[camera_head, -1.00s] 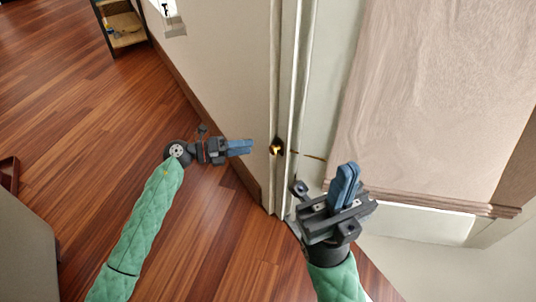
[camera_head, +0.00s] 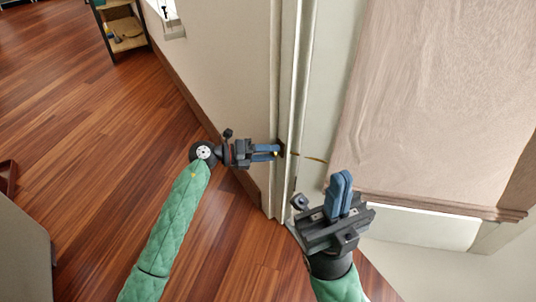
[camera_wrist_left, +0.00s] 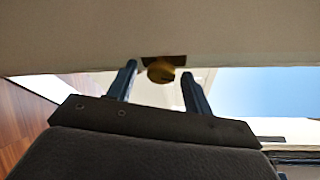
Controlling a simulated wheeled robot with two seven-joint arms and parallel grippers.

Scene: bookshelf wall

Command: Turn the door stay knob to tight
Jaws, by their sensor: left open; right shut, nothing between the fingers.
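The brass door stay knob (camera_wrist_left: 161,71) sits on a dark plate on the pale door frame. In the left wrist view it lies just beyond the fingertips, between the two fingers' lines. My left gripper (camera_wrist_left: 158,75) is open, with one blue finger on each side of the knob; I cannot tell whether either finger touches it. In the head view my left gripper (camera_head: 276,150) reaches the frame and mostly hides the knob. My right gripper (camera_head: 341,178) is shut and empty, in front of the frame and to the right of the knob.
A pale wood-grained panel (camera_head: 430,110) fills the right side. A thin brass rod (camera_head: 312,158) shows right of the knob. A small shelf (camera_head: 122,32) stands at the upper left.

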